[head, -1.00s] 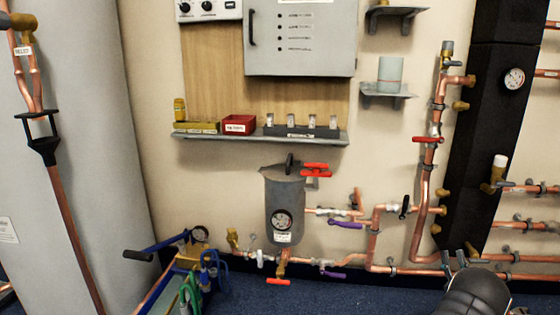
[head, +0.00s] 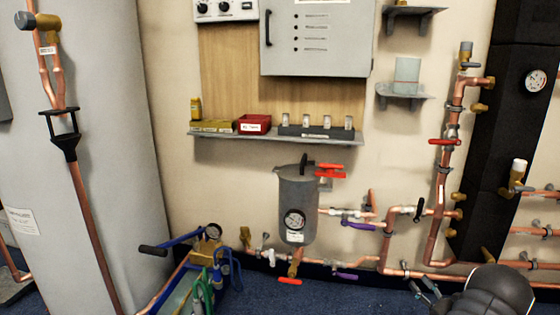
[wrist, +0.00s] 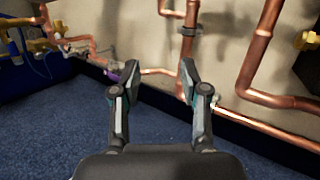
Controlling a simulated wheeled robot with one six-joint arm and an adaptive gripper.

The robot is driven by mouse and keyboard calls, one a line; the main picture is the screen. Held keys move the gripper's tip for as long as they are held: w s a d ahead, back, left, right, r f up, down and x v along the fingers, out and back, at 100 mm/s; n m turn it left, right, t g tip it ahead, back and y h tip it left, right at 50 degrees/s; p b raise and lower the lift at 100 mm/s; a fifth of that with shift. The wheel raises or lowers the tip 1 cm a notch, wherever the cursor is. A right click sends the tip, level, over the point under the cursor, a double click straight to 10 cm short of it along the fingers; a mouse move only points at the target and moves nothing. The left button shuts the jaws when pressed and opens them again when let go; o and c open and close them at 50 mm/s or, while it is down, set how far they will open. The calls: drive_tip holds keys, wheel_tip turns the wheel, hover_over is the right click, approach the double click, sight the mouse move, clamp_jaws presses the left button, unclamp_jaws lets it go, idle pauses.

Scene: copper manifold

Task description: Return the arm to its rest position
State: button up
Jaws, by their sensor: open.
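My gripper (wrist: 151,85) is open and empty in the wrist view, its two fingers apart with blue carpet and the low copper pipe behind them. In the head view my gripper (head: 424,290) shows at the lower right, low in front of the wall near the bottom copper pipe run. The dark rounded part of my arm behind it hides some of the floor and pipe there. Nothing is held between the fingers.
Copper pipes (head: 440,200) with red and purple valve handles run along the wall. A grey vessel with a gauge (head: 298,200) hangs mid-wall. A shelf (head: 275,138) holds small boxes. A blue-handled tool trolley (head: 205,262) stands lower left. Blue carpet (head: 330,290) is open between.

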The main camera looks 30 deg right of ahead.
drive_tip(key=w+a+r+n+g+y+p, duration=0.1)
drive_tip(key=w+a+r+n+g+y, duration=0.2)
drive_tip(key=a+n, duration=0.5)
drive_tip(key=w+a+r+n+g+y+p, duration=0.15)
drive_tip(key=a+r+n+g+y, duration=0.35)
drive_tip(key=a, duration=0.8)
drive_tip(key=w+a+n+g+y, duration=0.25)
drive_tip(key=a+n+g, duration=0.2)
drive_tip(key=a, duration=0.55)
drive_tip(key=s+a+r+n+g+h+p, duration=0.1)
drive_tip(key=s+a+r+n+h+p, duration=0.2)
drive_tip(key=a+r+n, duration=0.6)
drive_tip(key=s+a+r+n+h+p, duration=0.3)
drive_tip(key=s+a+r+n, duration=0.3)
drive_tip(key=a+r, duration=1.1)
drive_tip(key=a+n, duration=0.4)
drive_tip(key=shift+s+a+r+g+h+p, duration=0.15)
drive_tip(key=shift+s+a+g+h+p, duration=0.1)
drive_tip(key=shift+s+g+h+p, duration=0.15)
drive_tip(key=shift+d, duration=0.2)
